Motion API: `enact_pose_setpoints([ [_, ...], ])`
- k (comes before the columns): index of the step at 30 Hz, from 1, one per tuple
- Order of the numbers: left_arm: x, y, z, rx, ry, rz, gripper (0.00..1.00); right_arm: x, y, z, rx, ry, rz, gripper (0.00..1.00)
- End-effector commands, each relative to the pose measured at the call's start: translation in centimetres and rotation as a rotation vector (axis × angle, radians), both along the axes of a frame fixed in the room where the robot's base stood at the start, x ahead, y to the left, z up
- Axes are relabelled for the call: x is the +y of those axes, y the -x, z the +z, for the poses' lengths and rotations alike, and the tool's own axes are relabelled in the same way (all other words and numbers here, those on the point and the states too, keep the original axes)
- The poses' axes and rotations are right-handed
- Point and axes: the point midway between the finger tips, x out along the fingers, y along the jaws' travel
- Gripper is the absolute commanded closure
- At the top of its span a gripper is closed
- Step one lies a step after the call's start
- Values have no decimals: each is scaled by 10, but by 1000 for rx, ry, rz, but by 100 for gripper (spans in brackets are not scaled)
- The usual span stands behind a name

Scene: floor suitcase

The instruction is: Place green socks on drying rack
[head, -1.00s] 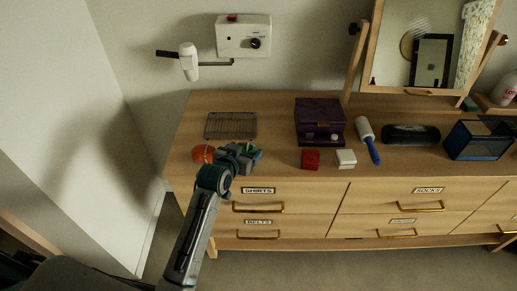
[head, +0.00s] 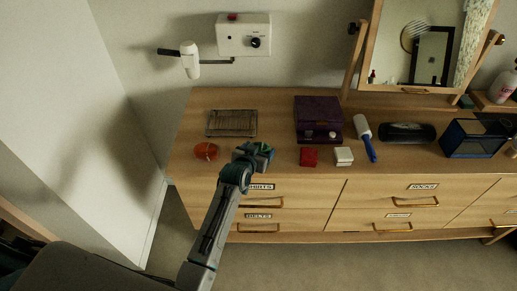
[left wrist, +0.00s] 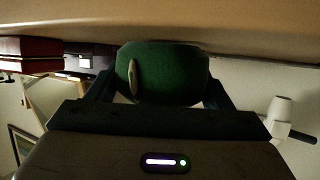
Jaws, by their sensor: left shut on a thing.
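The green socks, a rounded dark green bundle (left wrist: 165,70), sit between the two fingers of my left gripper in the left wrist view. In the head view my left gripper (head: 258,152) is over the front edge of the dresser top, shut on the socks, which are mostly hidden by it there. The drying rack (head: 232,123), a flat wire rack, lies on the dresser top at the back left. My gripper is in front of the rack and to its right, apart from it. My right gripper is not in view.
A hair dryer (head: 190,62) hangs on the wall behind.

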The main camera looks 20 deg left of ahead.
Motion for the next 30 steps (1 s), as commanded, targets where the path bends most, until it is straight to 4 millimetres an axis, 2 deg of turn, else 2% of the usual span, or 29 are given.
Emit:
enact_pose_setpoints([
  [3,0,0,-4,1,0,0,48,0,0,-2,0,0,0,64],
  [4,0,0,-3,1,0,0,20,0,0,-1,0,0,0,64],
  [6,0,0,-3,1,0,0,6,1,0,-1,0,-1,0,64],
  [7,0,0,-3,1,0,0,4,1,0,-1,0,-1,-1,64],
  [15,0,0,-3,0,0,0,4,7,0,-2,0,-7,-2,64],
  [20,0,0,-7,-1,0,0,4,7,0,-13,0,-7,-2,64],
  [23,1,14,0,-2,0,0,4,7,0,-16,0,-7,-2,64],
  [30,12,53,11,-1,-1,1,4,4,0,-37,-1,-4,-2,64],
])
